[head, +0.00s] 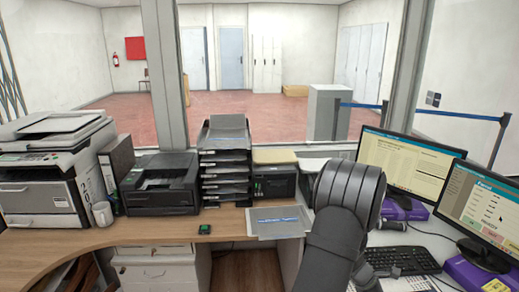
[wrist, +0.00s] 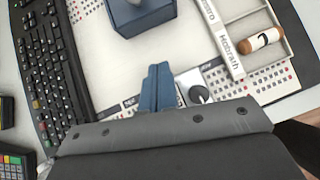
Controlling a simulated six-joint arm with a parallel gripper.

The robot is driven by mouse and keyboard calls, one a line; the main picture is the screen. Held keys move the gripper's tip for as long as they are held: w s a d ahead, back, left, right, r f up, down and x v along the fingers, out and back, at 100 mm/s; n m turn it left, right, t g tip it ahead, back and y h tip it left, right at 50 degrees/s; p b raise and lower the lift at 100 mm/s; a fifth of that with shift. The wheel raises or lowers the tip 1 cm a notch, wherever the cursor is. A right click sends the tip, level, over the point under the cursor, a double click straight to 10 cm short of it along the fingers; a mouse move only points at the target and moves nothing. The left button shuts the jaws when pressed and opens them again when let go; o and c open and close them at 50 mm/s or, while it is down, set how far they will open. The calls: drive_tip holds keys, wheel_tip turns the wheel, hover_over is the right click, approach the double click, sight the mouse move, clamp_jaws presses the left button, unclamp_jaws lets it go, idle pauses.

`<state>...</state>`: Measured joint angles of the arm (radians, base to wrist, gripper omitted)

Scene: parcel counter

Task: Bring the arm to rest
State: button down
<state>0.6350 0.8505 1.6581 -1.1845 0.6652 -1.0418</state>
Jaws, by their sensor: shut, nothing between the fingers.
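My gripper (wrist: 158,85) shows in the wrist view with its two blue fingers together and nothing between them. It is over a white desk pad with a printed calendar (wrist: 262,88). In the head view my dark arm rises at the right of centre in front of the counter, and the fingertips cannot be made out there.
A black keyboard (wrist: 48,75) lies left of my gripper, with a calculator (wrist: 14,160) below it. A blue-grey block (wrist: 140,18) stands ahead. A tray (wrist: 285,75) at right holds a brown-ended roll (wrist: 262,40). Two monitors (head: 412,165) stand at right.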

drive_tip(key=a, duration=0.2)
drive_tip(key=w+a+r, duration=0.1)
drive_tip(key=shift+a+r, duration=0.1)
drive_tip(key=shift+a, duration=0.15)
drive_tip(key=v, duration=1)
drive_tip(key=d+f+m+y, duration=0.1)
drive_tip(key=m+y, duration=0.1)
drive_tip(key=m, duration=0.4)
drive_tip(key=d+f+m+y, duration=0.2)
drive_tip(key=m, duration=0.5)
drive_tip(key=d+f+m+y, duration=0.2)
drive_tip(key=m, duration=0.5)
drive_tip(key=shift+s+d+f+y, duration=0.1)
drive_tip(key=shift+s+f+y, duration=0.05)
drive_tip(key=shift+f+y, duration=0.15)
idle(0.4)
